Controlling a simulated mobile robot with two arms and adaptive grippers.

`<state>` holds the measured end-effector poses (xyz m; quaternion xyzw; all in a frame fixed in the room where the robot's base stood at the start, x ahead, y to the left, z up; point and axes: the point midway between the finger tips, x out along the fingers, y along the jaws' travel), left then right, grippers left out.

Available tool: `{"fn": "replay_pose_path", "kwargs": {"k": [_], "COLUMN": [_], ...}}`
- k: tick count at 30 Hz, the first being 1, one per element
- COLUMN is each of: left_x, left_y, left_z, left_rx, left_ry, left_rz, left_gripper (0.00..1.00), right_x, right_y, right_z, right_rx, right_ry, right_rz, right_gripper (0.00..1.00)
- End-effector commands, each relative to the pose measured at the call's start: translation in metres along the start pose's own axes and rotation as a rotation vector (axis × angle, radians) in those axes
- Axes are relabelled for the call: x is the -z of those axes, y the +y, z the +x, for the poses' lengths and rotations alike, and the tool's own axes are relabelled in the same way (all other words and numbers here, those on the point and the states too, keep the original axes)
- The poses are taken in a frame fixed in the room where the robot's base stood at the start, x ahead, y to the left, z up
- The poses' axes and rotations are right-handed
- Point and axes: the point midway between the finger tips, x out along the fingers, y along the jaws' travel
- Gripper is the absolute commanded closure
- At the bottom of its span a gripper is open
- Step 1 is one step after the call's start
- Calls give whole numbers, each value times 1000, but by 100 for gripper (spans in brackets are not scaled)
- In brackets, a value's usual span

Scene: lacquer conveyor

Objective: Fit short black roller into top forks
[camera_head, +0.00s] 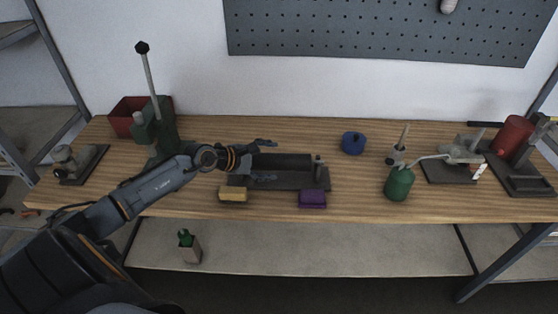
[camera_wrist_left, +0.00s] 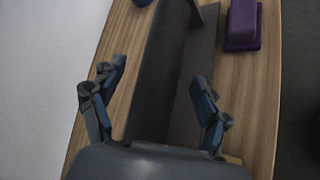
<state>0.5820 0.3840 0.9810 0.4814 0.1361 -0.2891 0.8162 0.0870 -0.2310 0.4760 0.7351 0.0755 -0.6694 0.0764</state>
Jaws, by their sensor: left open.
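A long dark bar (camera_head: 290,160), which looks like the black roller, lies along a flat dark base plate (camera_head: 290,184) in the middle of the bench. A short upright post (camera_head: 318,168) stands at the plate's right end. The bar also shows in the left wrist view (camera_wrist_left: 163,70), running away between my fingers. My left gripper (camera_head: 266,160) is open, with one finger beyond the bar and one on its near side, apart from it. The bar's near end is hidden by the gripper. I cannot clearly make out the top forks. My right gripper is not in view.
A yellow block (camera_head: 233,195) and a purple block (camera_head: 312,198) lie at the bench's front. A blue pot (camera_head: 353,143) and green canister (camera_head: 398,183) stand to the right. A green lever press (camera_head: 155,130) and red bin (camera_head: 124,116) stand at the back left.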

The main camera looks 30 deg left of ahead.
Motion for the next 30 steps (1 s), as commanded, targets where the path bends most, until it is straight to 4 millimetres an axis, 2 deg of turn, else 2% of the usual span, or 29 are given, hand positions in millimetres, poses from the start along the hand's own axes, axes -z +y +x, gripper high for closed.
{"fn": "replay_pose_path", "kwargs": {"k": [4,9,19,30], "left_x": [-1,1,2,2], "left_y": [2,0,-2,-2], "left_z": [19,40,46,46], "left_rx": [-2,-2,0,0], "left_ry": [-3,-2,-1,-1], "left_rz": [-6,-2,1,0], "left_gripper": [24,24,24,100], "right_x": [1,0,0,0], "right_y": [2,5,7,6], "right_z": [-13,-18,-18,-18], "right_rx": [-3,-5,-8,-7], "right_ry": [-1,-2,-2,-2], "right_rz": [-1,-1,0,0], "right_gripper": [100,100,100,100]}}
